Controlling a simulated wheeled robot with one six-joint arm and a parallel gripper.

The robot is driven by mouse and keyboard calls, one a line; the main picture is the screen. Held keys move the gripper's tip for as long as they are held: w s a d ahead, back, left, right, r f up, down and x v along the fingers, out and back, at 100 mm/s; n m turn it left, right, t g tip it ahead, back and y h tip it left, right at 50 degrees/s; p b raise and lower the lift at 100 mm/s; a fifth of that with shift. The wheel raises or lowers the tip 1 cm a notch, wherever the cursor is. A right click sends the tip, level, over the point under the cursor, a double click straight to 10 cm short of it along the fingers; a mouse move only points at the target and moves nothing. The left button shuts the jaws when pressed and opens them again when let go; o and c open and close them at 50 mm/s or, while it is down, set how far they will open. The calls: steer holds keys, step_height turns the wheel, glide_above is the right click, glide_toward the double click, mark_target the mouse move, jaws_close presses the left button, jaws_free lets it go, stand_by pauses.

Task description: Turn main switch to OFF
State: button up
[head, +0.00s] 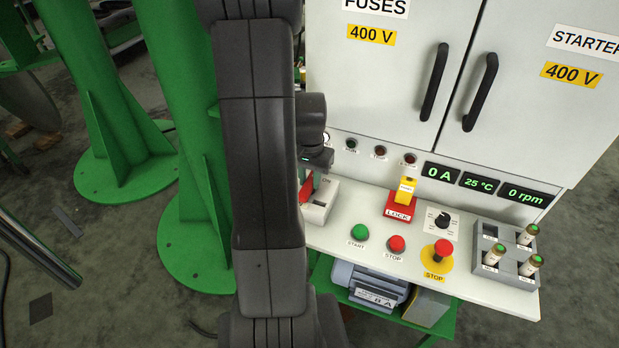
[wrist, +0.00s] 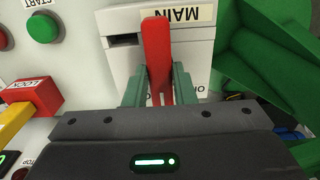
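The main switch is a pale box (head: 319,205) at the left end of the control panel, with a red handle (head: 306,189) on its left side. My arm partly hides it in the head view. In the wrist view the switch box (wrist: 125,60) carries an upside-down MAIN label (wrist: 190,15), and the red handle (wrist: 157,50) stands up toward the camera. My gripper (wrist: 159,85) has its green fingers on both sides of the handle, seemingly touching it. The handle's lower part is hidden behind my gripper body. Lettering beside the right finger is mostly covered.
A red LOCK block with a yellow part (head: 400,206), green START button (head: 359,231), red STOP button (head: 396,243) and emergency stop (head: 441,249) lie to the right. The cabinet (head: 385,80) rises behind. A green column (head: 185,120) stands left.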

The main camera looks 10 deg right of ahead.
steer(key=shift+n, duration=0.4)
steer(key=n, duration=0.8)
steer(key=shift+n, duration=0.3)
steer(key=n, duration=0.4)
steer(key=shift+n, duration=2.2)
steer(key=o, duration=1)
